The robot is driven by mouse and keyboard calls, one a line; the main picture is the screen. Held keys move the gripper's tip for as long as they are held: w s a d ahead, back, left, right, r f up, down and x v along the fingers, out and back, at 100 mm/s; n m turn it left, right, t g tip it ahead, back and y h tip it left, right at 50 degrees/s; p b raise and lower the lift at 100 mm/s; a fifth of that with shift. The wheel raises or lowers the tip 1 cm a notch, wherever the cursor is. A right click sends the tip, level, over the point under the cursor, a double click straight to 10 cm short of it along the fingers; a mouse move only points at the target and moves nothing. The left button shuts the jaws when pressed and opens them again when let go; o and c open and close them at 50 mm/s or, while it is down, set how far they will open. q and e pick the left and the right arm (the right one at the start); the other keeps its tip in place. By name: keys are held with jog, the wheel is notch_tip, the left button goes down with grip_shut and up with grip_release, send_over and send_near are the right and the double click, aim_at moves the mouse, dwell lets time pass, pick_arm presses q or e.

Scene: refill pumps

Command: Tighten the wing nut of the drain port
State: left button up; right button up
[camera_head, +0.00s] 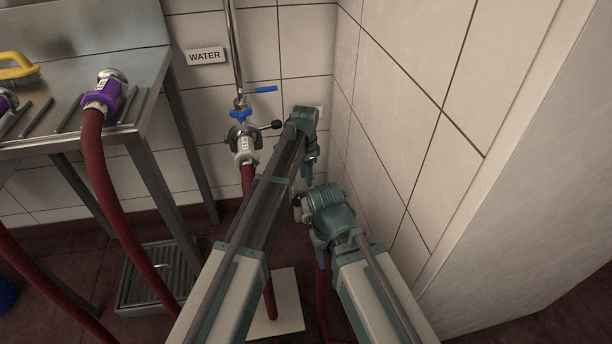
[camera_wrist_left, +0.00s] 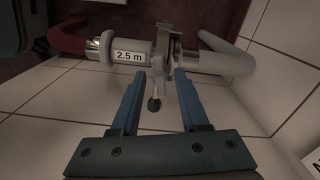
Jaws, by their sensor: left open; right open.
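The left wrist view shows the drain port's clamp (camera_wrist_left: 165,50) joining a metal hose coupling labelled 2.5 m (camera_wrist_left: 130,56) to a pale bent pipe (camera_wrist_left: 225,63). A grey part with a dark round end (camera_wrist_left: 154,104) projects from the clamp towards me; I cannot tell clearly whether it is the wing nut. My left gripper (camera_wrist_left: 160,76) is open, one blue finger on each side of this part, with no clear contact visible. In the head view the left gripper (camera_head: 310,170) points down near the corner. My right gripper (camera_head: 300,208) is open just below it, partly hidden. The arms hide the drain port there.
A steel table (camera_head: 150,60) holds a purple nozzle (camera_head: 103,95). Tiled walls (camera_head: 400,100) close in right and behind.

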pick_arm(q)
jog(key=shift+r+p, duration=0.4)
jog(key=shift+r, duration=0.1)
notch_tip(320, 180, up, 3)
jog(key=p, duration=0.3)
jog(key=s, duration=1.6)
jog(key=shift+r+p, duration=0.45)
jog(key=shift+s, duration=0.1)
